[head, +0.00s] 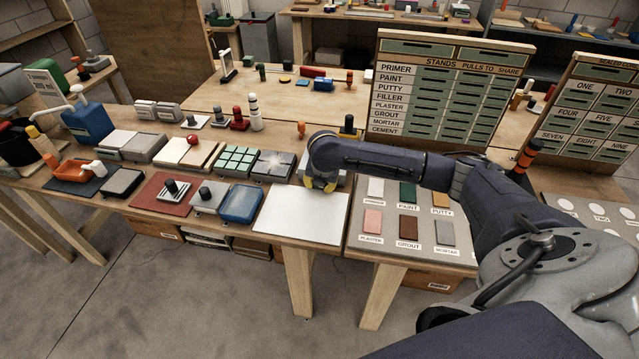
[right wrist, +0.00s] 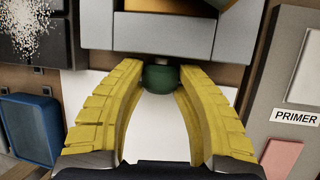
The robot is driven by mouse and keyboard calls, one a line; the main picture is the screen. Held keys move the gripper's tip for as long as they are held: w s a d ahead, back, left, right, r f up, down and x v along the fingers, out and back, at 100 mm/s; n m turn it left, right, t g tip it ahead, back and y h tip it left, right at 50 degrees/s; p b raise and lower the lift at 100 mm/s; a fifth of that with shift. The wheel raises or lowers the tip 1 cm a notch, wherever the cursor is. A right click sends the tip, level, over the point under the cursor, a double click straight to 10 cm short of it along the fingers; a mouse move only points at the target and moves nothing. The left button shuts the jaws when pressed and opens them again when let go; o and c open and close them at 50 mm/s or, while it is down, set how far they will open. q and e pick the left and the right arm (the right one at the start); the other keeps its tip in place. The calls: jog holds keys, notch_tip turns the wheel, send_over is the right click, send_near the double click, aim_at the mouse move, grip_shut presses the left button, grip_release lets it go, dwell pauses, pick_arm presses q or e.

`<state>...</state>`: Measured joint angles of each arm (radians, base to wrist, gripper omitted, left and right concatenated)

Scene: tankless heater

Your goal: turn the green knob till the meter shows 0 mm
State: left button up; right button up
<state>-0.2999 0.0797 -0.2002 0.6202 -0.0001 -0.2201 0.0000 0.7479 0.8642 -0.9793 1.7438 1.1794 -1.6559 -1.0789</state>
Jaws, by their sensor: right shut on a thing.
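The green knob (right wrist: 159,79) is a small dark green ball under the front of a grey box-shaped device (right wrist: 150,33) in the right wrist view. My right gripper (right wrist: 160,92) has its yellow fingers on either side of the knob and is shut on it. In the head view my right gripper (head: 322,184) is at the back of a white sheet, and it and my arm hide the knob and most of the device. No meter reading can be made out in either view. My left gripper is not in view.
The white sheet (head: 300,217) lies bare in front of the device. A blue tray (head: 240,204) and several pads stand to the left. A board of colour samples (head: 388,219) lies to the right, with a tall lettered sign (head: 440,92) behind it.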

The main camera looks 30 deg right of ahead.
jog(key=shift+f, duration=0.1)
jog(key=o, duration=0.9)
jog(key=shift+o, duration=0.2)
jog(key=v, duration=1.2)
jog(key=shift+a, duration=0.1)
